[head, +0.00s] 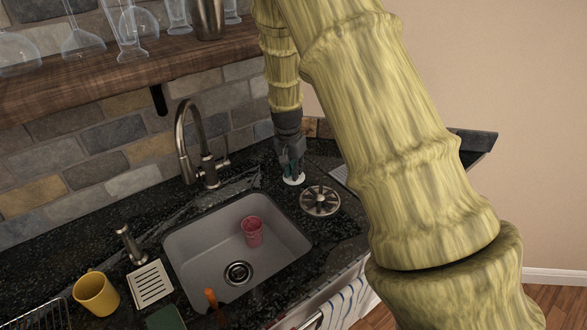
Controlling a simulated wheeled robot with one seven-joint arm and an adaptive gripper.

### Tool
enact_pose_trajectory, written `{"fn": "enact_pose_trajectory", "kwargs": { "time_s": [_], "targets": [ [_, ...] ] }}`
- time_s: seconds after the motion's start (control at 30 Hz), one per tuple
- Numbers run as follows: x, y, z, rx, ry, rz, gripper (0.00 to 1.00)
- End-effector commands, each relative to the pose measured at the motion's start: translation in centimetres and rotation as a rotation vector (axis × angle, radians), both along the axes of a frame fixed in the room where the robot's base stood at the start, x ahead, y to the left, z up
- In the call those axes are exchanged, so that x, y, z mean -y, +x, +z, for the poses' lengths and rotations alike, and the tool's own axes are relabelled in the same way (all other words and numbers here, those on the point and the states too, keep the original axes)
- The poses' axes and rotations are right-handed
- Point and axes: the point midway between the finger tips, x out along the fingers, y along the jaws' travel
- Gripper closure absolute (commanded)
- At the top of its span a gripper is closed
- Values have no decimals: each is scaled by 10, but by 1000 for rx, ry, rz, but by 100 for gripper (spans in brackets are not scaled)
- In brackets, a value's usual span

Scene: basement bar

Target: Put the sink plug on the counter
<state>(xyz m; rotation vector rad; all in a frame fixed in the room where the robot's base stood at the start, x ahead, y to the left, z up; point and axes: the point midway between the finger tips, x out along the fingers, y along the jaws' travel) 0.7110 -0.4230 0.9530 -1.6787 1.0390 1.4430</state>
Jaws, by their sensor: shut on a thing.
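My gripper (291,168) points down over the dark counter (262,180), behind the right back corner of the sink. It is shut on a small pale round thing, which looks like the sink plug (294,181). The plug's upper part is hidden by the fingers. It is at or just above the counter surface; I cannot tell whether it touches. The grey sink basin (190,262) has an uncovered drain (238,273).
A round metal spoked piece (320,201) lies close to the right of my gripper. A pink cup (252,231) stands in the sink. The faucet (186,135) rises behind it. A yellow mug (96,293) and a soap dispenser (129,243) are at left. A glass-laden shelf (130,67) hangs above.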

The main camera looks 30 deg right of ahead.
Motion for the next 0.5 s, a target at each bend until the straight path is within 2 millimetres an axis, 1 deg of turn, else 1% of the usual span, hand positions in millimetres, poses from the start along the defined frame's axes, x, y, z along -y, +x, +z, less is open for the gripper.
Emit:
{"fn": "enact_pose_trajectory", "kwargs": {
  "time_s": [0.1,0.13,0.23,0.27,0.5],
  "targets": [
    [0,0,-2,0,0,0,100],
    [0,0,-2,0,0,0,83],
    [0,0,-2,0,0,0,65],
    [0,0,-2,0,0,0,62],
    [0,0,-2,0,0,0,62]
  ]
}}
